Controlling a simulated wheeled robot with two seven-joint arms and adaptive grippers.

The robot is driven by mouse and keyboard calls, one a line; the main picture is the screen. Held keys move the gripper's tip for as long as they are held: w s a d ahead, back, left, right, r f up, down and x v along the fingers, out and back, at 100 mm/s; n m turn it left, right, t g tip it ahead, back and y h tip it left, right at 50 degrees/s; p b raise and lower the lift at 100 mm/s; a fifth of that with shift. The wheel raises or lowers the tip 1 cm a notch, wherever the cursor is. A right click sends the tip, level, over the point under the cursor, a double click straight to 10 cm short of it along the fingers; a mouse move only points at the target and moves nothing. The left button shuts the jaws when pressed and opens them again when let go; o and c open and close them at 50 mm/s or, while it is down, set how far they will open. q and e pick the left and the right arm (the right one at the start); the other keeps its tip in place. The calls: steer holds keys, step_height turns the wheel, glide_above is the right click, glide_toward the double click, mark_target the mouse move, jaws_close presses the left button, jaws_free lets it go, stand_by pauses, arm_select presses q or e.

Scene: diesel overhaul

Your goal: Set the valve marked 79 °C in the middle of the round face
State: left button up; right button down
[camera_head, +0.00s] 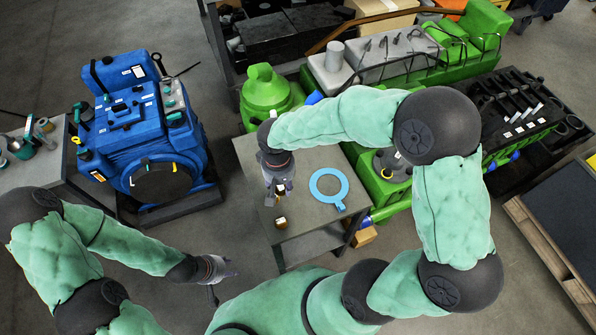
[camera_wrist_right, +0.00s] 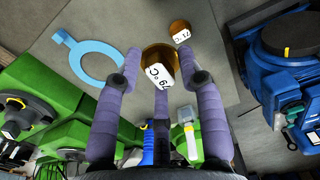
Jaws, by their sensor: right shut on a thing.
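The valve marked 79 °C (camera_wrist_right: 160,68) is a brass-coloured round piece with a white label. In the right wrist view it sits between the fingers of my right gripper (camera_wrist_right: 160,88), which is shut on it. In the head view that gripper (camera_head: 280,187) is over the left part of the grey table (camera_head: 312,240). A second brass piece, marked 71 °C (camera_wrist_right: 181,33), stands on the table close by; it also shows in the head view (camera_head: 281,222). My left gripper (camera_head: 222,275) is open and empty, low and left of the table. I cannot tell which surface is the round face.
A light blue ring with a tab (camera_head: 328,184) lies on the table, right of my right gripper. A blue engine (camera_head: 130,120) with a dark round disc (camera_head: 161,183) stands left. Green machinery (camera_head: 265,90) borders the table's far side. Floor is clear between engine and table.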

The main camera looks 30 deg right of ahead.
steer(key=shift+s+f, duration=0.1)
steer(key=shift+f, duration=0.05)
steer(key=w+d+f+b, duration=0.3)
steer(key=w+d+f, duration=0.2)
steer(key=w+d, duration=0.15)
steer(key=b, duration=0.2)
glide_above(301, 176)
steer(key=f, duration=0.4)
steer(key=shift+s+a, duration=0.25)
steer(key=shift+w+d+f+b, duration=0.15)
steer(key=shift+f+b, duration=0.15)
steer(key=shift+f, duration=0.65)
steer(key=shift+w+d+f+b, duration=0.15)
steer(key=shift+f+b, duration=0.15)
steer(key=shift+f, duration=0.65)
steer(key=shift+s, duration=0.1)
steer(key=shift+f, duration=0.15)
steer(key=c, duration=0.8)
jaws_free()
steer(key=shift+o, duration=0.2)
